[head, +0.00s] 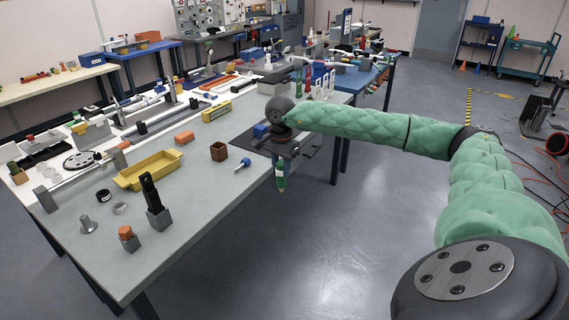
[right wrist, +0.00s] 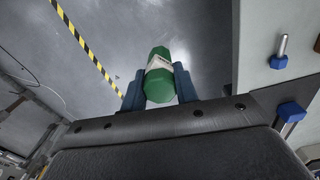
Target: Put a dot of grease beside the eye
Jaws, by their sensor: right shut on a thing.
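My right gripper (head: 281,158) is shut on a green grease tube (head: 281,180) with a pale label, which hangs down past the table's edge, over the floor. In the right wrist view the tube (right wrist: 159,80) sits between the two blue-grey fingers (right wrist: 158,92). I cannot pick out the eye in either view. My left gripper is not in view.
The grey workbench (head: 200,200) lies left of the gripper. On it are a yellow tray (head: 150,170), a brown open box (head: 219,152), a blue-handled tool (head: 242,166) and a black upright part (head: 153,195) on a grey block. A dark plate (head: 250,142) lies near the edge.

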